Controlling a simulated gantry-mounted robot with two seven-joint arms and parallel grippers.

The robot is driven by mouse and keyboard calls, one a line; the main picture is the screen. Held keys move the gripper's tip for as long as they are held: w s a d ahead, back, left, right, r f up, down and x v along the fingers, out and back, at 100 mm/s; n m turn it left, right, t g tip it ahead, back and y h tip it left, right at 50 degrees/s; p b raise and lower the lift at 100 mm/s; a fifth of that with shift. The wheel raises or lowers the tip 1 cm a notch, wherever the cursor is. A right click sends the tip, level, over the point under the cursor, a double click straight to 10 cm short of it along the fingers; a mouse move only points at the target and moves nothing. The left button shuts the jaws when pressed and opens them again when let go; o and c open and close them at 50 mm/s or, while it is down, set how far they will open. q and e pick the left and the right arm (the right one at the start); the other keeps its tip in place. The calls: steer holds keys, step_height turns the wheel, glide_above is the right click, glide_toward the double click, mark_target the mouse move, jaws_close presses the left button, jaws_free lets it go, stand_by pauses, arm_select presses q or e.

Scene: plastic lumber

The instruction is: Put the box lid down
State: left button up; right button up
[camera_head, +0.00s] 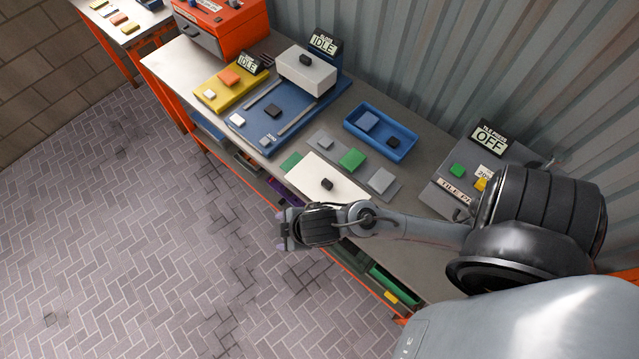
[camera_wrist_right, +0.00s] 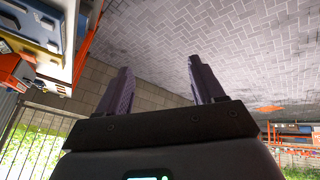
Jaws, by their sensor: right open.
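A flat cream lid (camera_head: 312,172) with a small black knob (camera_head: 327,184) lies at the front edge of the workbench in the head view. My right forearm and wrist cross just in front of it and hide its near side. My right gripper (camera_head: 283,232) is beyond the bench's front edge, over the floor, beside the lid. In the right wrist view the right gripper (camera_wrist_right: 158,75) has its two fingers apart with nothing between them. My left gripper is not in view.
The workbench holds a blue tray (camera_head: 405,146), a grey plate with a green block (camera_head: 352,159), a blue machine with a white knobbed block (camera_head: 310,72), a yellow plate (camera_head: 219,92) and an orange machine (camera_head: 215,25). A tile press (camera_head: 462,170) reads OFF. The floor is clear.

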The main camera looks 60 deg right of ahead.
steer(key=s+d+r+m+g, duration=0.1)
steer(key=s+d+m+g, duration=0.1)
steer(key=s+m, duration=0.3)
steer(key=s+d, duration=0.1)
steer(key=s, duration=0.2)
steer(key=shift+s+d+r+m+g+h, duration=0.15)
steer(key=shift+s+r+m+g+h, duration=0.05)
steer(key=shift+r+m+g+h, duration=0.1)
